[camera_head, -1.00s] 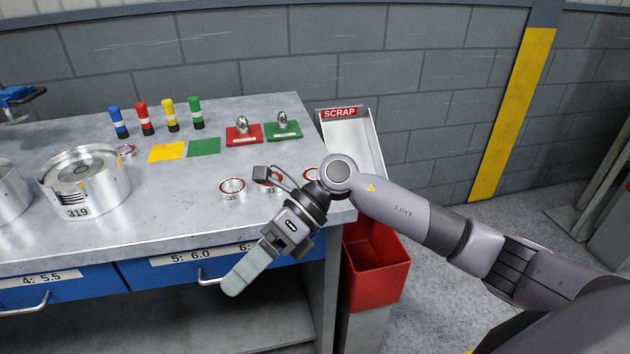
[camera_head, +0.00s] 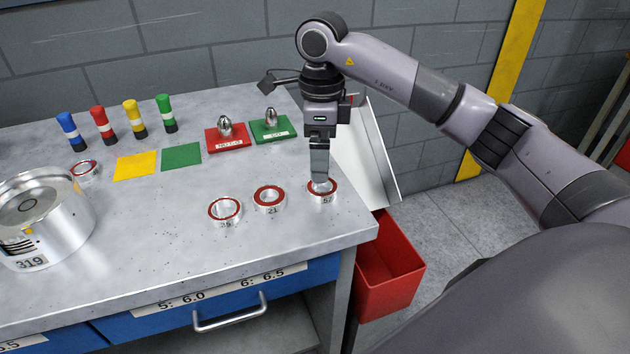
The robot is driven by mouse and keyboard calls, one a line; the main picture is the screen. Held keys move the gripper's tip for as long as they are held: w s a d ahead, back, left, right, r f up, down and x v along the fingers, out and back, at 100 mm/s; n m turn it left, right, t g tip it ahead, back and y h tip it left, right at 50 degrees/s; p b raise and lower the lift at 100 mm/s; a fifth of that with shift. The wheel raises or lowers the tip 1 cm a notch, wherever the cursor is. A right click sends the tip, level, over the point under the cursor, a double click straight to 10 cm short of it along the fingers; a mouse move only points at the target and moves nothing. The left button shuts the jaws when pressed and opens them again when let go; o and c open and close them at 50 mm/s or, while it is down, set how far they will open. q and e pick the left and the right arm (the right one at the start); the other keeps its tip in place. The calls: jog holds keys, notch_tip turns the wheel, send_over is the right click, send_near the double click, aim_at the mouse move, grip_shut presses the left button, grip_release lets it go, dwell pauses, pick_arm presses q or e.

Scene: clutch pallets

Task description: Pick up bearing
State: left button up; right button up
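Three ring bearings with red faces stand in a row near the table's right front corner: a left one (camera_head: 225,219), a middle one (camera_head: 269,206) marked 21, and a right one (camera_head: 323,199) that seems marked 57. My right gripper (camera_head: 320,181) points straight down over the right bearing. Its fingertips reach into or just behind that ring; I cannot tell which, nor whether they touch it. The fingers overlap from this side, so their opening is hidden. Another ring bearing (camera_head: 86,168) lies farther left. My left gripper is not in view.
A silver cylinder (camera_head: 50,235) marked 319 stands at left. Several coloured pegs, a yellow square (camera_head: 136,166), a green square (camera_head: 181,157), a red plate (camera_head: 224,144) and a green plate (camera_head: 270,135) are behind. A red bin (camera_head: 392,275) is beside the table.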

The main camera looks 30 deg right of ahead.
jog(key=shift+s+f, duration=0.35)
jog(key=shift+f, duration=0.45)
jog(key=f, duration=0.3)
jog(key=shift+s+a+f+p, duration=0.1)
jog(key=shift+s+f+p, duration=0.1)
jog(key=shift+p, duration=0.2)
jog(key=shift+f, duration=0.45)
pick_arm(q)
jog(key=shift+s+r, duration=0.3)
pick_arm(e)
jog(key=shift+w, duration=0.1)
jog(key=c, duration=1.3)
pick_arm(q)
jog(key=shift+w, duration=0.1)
pick_arm(e)
jog(key=shift+r, duration=0.1)
